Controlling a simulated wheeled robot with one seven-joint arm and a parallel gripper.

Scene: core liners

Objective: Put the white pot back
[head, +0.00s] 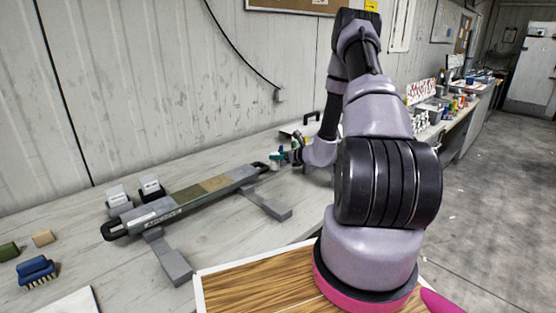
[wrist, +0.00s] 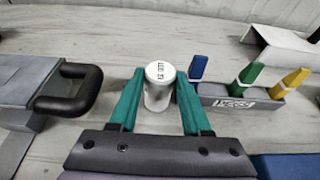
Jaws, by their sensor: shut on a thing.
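The white pot (wrist: 158,92) is a small white cylinder with dark lettering on its top. In the wrist view it stands upright between the two green fingers of my gripper (wrist: 158,88), which is shut on it. I cannot tell whether its base touches the bench. In the head view my gripper (head: 277,157) is at the far end of the bench, beyond the long grey rail; the pot is too small to make out there.
In the wrist view, a grey holder (wrist: 240,97) with blue, green and yellow pegs stands close on the right. A black handle (wrist: 75,95) is on the left. In the head view, the long rail (head: 185,205) lies across the bench; a blue brush (head: 37,270) sits front left.

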